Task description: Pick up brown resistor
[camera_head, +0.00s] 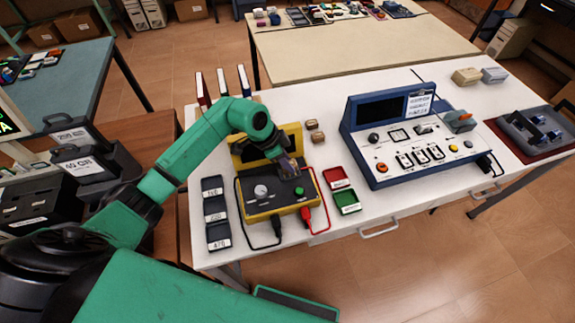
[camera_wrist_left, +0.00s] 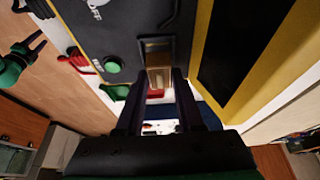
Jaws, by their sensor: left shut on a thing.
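My left gripper (camera_head: 289,168) is over the right part of the yellow and black tester (camera_head: 262,212), close to its dark top. In the left wrist view the two fingers are shut on a small brown block, the brown resistor (camera_wrist_left: 159,78), seen over the tester's dark panel (camera_wrist_left: 125,30). Whether the resistor touches the panel cannot be told. In the head view the gripper mostly hides it. Two other small brown blocks (camera_head: 312,125) lie on the white table behind the tester. My right gripper is not in view.
Dark labelled trays (camera_head: 216,211) stand left of the tester, a red tray (camera_head: 337,178) and a green tray (camera_head: 347,202) right of it. Black and red leads (camera_head: 307,215) are plugged into its front. A blue console (camera_head: 400,135) stands to the right.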

